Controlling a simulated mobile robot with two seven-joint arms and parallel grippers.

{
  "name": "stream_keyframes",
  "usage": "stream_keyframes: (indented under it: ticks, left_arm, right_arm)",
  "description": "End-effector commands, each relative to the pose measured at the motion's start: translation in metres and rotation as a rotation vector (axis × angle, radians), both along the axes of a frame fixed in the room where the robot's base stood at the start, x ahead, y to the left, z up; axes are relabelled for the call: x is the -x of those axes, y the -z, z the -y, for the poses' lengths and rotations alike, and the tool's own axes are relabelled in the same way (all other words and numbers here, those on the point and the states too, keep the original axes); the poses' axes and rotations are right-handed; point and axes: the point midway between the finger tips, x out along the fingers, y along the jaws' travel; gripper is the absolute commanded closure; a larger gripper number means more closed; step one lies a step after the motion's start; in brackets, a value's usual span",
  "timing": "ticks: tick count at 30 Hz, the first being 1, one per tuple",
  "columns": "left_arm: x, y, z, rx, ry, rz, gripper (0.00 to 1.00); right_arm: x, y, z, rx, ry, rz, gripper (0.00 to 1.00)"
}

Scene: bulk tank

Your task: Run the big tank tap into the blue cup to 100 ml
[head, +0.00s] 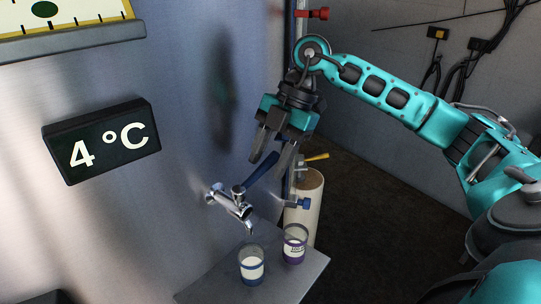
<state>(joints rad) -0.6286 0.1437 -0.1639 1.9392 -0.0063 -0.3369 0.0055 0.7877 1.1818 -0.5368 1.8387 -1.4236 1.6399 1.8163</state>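The big tank tap (230,202) is chrome and sticks out of the tank wall. Its blue lever (263,170) points up and to the right. My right gripper (270,165) is open with its fingers pointing down, and the lever's upper end shows between the fingertips. I cannot tell whether a finger touches it. The blue cup (251,267), clear with a blue band and a pale label, stands upright on the grey shelf below the spout. Its liquid level is too small to read, and I cannot tell whether liquid is running. My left gripper is not in view.
A purple-banded cup (294,246) stands close to the right of the blue cup on the grey shelf (303,278). Behind is a cream cylinder (312,205) with a small yellow-handled valve (316,157). A 4 °C display (101,140) is on the tank at left.

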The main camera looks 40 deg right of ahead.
Motion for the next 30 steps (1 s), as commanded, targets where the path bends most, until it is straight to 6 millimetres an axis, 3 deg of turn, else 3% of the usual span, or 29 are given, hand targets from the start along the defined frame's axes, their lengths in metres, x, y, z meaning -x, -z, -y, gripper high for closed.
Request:
stream_keyframes:
  ticks: [8, 21, 30]
  left_arm:
    - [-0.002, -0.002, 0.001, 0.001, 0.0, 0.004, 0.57]
    - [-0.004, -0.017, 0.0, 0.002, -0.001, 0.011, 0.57]
    - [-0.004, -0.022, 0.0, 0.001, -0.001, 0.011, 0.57]
  right_arm:
    - [0.0, -0.007, 0.003, 0.001, 0.003, 0.004, 0.52]
    - [0.006, -0.088, 0.039, -0.001, 0.003, 0.005, 0.52]
    - [0.009, -0.117, 0.052, -0.001, 0.0, 0.002, 0.52]
